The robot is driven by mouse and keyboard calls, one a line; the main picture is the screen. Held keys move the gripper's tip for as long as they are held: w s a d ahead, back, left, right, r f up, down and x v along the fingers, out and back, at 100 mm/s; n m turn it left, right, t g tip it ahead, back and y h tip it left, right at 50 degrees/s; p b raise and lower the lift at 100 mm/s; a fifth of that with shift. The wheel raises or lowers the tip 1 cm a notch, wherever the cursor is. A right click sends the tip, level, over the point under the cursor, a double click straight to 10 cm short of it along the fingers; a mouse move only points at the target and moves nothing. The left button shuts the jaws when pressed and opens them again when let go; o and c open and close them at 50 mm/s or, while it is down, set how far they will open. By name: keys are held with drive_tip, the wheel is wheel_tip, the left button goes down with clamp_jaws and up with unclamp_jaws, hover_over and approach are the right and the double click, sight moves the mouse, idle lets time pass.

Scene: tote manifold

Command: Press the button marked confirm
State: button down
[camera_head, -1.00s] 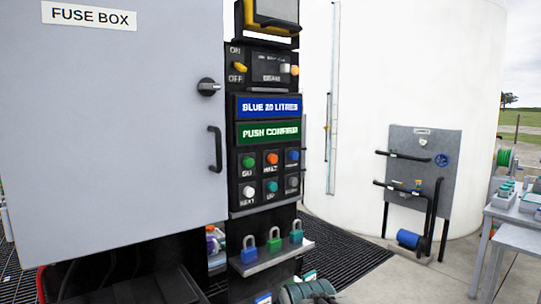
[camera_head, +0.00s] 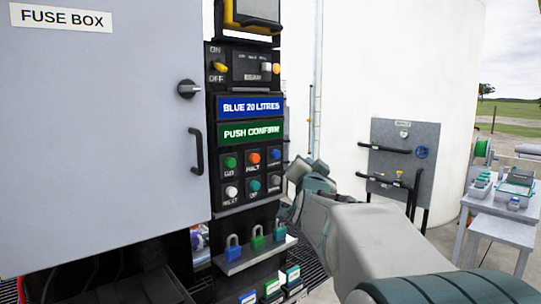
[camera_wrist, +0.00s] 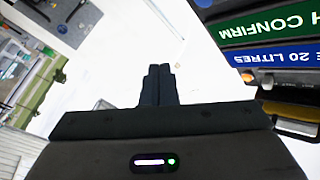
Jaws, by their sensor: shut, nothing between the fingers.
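The black control panel (camera_head: 243,205) stands right of the grey fuse box. It carries buttons in two rows: green GO (camera_head: 230,162), orange HALT (camera_head: 253,158), a blue one (camera_head: 274,155), white NEXT (camera_head: 231,192), teal UP (camera_head: 254,185) and a grey one (camera_head: 276,180). The labels under the blue and grey buttons are too small to read, so I cannot tell which is confirm. A green sign (camera_head: 251,132) reads PUSH CONFIRM. My gripper (camera_wrist: 160,68) is shut and empty, with the panel to its right in the wrist view. In the head view my arm is right of the panel.
The fuse box door (camera_head: 100,130) has a handle (camera_head: 196,151) beside the panel. A shelf with padlocks (camera_head: 257,238) juts out below the buttons. A white tank (camera_head: 400,60), a grey pipe board (camera_head: 404,150) and tables (camera_head: 500,230) stand to the right.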

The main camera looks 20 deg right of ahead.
drive_tip(key=p, duration=0.6)
approach(280, 154)
drive_tip(key=shift+w+d+r, duration=0.25)
drive_tip(key=shift+w+d, duration=0.7)
drive_tip(key=shift+w, duration=0.15)
drive_tip(key=shift+w+d+r, duration=0.25)
drive_tip(key=shift+w+d, duration=0.65)
drive_tip(key=shift+w, duration=0.2)
drive_tip(key=shift+w+a, duration=0.1)
drive_tip(key=shift+w, duration=0.05)
drive_tip(key=shift+w+b, duration=0.25)
drive_tip(key=shift+b, duration=0.05)
drive_tip(key=shift+w+a, duration=0.3)
drive_tip(key=shift+w, duration=0.25)
idle(0.6)
idle(0.3)
drive_tip(key=shift+s+d+b, duration=0.2)
drive_tip(key=shift+s+b, duration=0.25)
drive_tip(key=shift+s, duration=0.05)
drive_tip(key=shift+s+d+b, duration=0.2)
drive_tip(key=shift+s+b, duration=0.2)
drive_tip(key=shift+s, duration=0.05)
